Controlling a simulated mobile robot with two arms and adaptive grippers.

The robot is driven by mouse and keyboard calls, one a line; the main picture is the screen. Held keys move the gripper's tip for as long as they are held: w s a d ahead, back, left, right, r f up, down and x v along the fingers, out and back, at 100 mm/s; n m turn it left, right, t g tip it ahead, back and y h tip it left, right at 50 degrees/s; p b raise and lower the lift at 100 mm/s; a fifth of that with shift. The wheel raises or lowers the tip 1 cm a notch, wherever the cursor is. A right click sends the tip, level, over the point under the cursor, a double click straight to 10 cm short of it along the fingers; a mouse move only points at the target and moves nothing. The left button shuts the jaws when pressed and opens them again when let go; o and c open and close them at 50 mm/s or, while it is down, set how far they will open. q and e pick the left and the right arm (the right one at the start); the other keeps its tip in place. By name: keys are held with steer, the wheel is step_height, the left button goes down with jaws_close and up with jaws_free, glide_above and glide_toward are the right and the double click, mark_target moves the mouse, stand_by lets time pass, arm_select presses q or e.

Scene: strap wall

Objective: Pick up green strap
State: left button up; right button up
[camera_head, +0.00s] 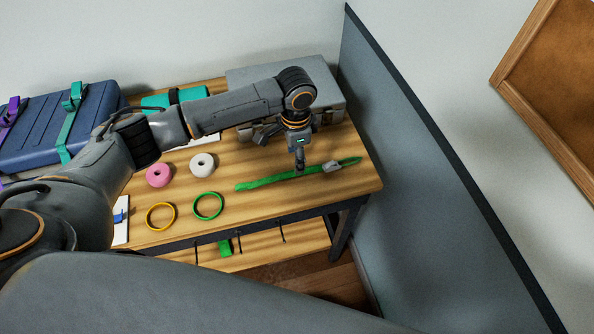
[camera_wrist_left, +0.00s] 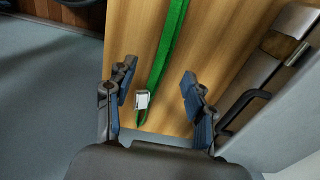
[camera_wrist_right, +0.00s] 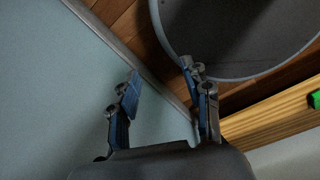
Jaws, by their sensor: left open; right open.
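The green strap (camera_head: 262,181) lies stretched out on the wooden table near its right front corner, with a grey buckle (camera_head: 333,167) towards its right end. My left gripper (camera_head: 299,168) points down over the middle of the strap. In the left wrist view the strap (camera_wrist_left: 172,42) runs between the spread fingers of the left gripper (camera_wrist_left: 158,75). The strap's buckle (camera_wrist_left: 142,99) shows nearer the left finger. The exact height above the strap is hard to tell. My right gripper (camera_wrist_right: 161,74) is open and empty, away from the table top.
A grey toolbox (camera_head: 335,95) stands behind the strap. A grey partition (camera_head: 420,200) borders the table's right side. Pink (camera_head: 159,175) and white (camera_head: 203,163) rolls and yellow (camera_head: 160,216) and green (camera_head: 208,206) rings lie left. A blue case (camera_head: 45,135) stands far left.

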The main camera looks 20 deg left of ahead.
arm_select(q)
steer(key=shift+w+f+p, duration=0.15)
steer(key=shift+w+f, duration=0.05)
steer(key=shift+f, duration=0.45)
steer(key=shift+w+f+p, duration=0.15)
steer(key=shift+w+f, duration=0.05)
steer(key=shift+f, duration=0.4)
steer(key=shift+s+d+f+p, duration=0.1)
steer(key=shift+f+p, duration=0.25)
steer(key=shift+f, duration=0.2)
steer(key=shift+s+d+f+p, duration=0.1)
steer(key=shift+f+p, duration=0.25)
steer(key=shift+f, duration=0.15)
steer(key=shift+a+f, duration=0.1)
steer(key=shift+f, duration=1.1)
steer(key=c, duration=1)
jaws_close()
arm_select(e)
steer(key=shift+t, duration=0.3)
steer(key=shift+w+r, duration=0.4)
steer(key=shift+w, duration=0.3)
steer(key=shift+w+r, duration=0.35)
steer(key=shift+w, duration=0.3)
steer(key=shift+w+r, duration=0.4)
steer(key=shift+w, duration=0.3)
